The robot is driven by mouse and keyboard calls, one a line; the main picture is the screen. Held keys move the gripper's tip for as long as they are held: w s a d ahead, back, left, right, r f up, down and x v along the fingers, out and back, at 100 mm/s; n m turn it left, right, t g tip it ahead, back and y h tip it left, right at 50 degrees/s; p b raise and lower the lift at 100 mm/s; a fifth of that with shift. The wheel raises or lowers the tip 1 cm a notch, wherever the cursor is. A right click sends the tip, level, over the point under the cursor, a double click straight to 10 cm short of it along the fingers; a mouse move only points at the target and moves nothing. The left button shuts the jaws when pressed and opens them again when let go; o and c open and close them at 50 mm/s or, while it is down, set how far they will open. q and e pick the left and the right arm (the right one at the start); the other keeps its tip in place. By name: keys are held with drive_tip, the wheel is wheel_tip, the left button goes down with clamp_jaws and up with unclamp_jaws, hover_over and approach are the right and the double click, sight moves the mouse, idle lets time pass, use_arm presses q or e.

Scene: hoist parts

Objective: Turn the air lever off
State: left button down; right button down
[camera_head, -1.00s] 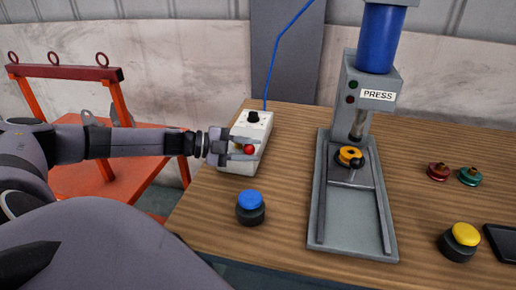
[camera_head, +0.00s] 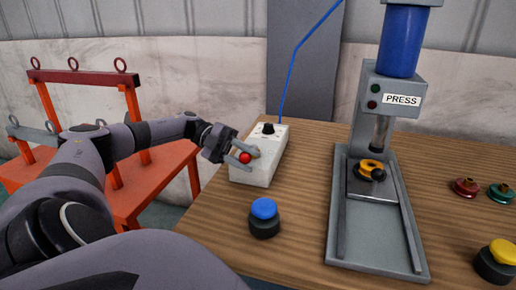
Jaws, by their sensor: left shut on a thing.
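The air lever's red ball (camera_head: 245,158) shows at the front left of a white control box (camera_head: 262,172) on the table. My left gripper (camera_head: 243,154) is shut on the air lever at its red ball, with a finger on either side. The gripper reaches in from the left and hides part of the box's top face. The lever's shaft cannot be made out. A black knob (camera_head: 268,129) sits at the back of the box's top. My right gripper is not in view.
A blue hose (camera_head: 297,50) rises behind the box. A blue-topped button (camera_head: 264,216) stands in front of it. The grey press (camera_head: 345,225) stands to the right, with yellow and black parts (camera_head: 371,169) on its slide. An orange frame (camera_head: 150,170) stands left of the table.

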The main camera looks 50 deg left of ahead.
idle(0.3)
use_arm(q)
drive_tip(key=c, duration=0.8)
unclamp_jaws()
drive_tip(key=shift+a, duration=0.1)
drive_tip(key=b+v, duration=0.2)
drive_tip(key=v, duration=0.5)
